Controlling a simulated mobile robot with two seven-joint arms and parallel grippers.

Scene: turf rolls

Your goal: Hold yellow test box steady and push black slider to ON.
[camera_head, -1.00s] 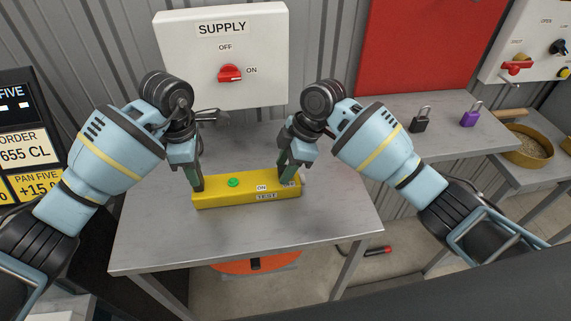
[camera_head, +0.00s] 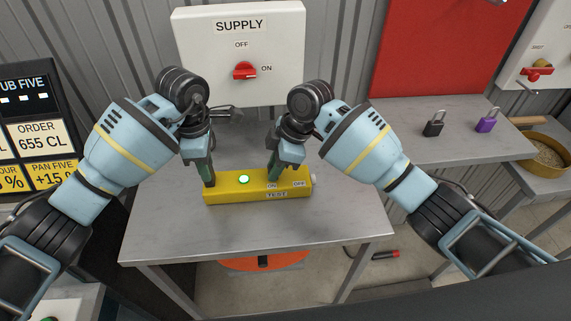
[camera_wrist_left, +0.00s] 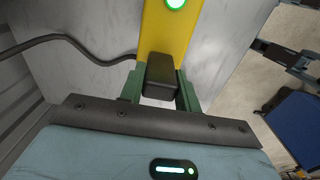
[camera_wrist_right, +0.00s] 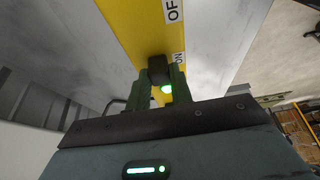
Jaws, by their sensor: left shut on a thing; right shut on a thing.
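The yellow test box (camera_head: 236,194) lies on the grey table, its TEST label facing me. My left gripper (camera_head: 209,182) is shut on its left end; the left wrist view shows a black end block (camera_wrist_left: 159,76) between the fingers. My right gripper (camera_head: 272,178) is shut on the black slider (camera_wrist_right: 157,68), at the ON label (camera_head: 272,186). The OFF label (camera_head: 299,184) is uncovered to the right. The green lamp (camera_head: 244,179) on the box glows bright. The fingers mostly hide the slider in the head view.
A white SUPPLY panel (camera_head: 212,60) with a red knob (camera_head: 244,71) stands behind the table (camera_head: 180,235). A black cable (camera_wrist_left: 75,42) runs beside the box. Black (camera_head: 434,124) and purple (camera_head: 488,120) padlocks stand on the right bench. The table front is clear.

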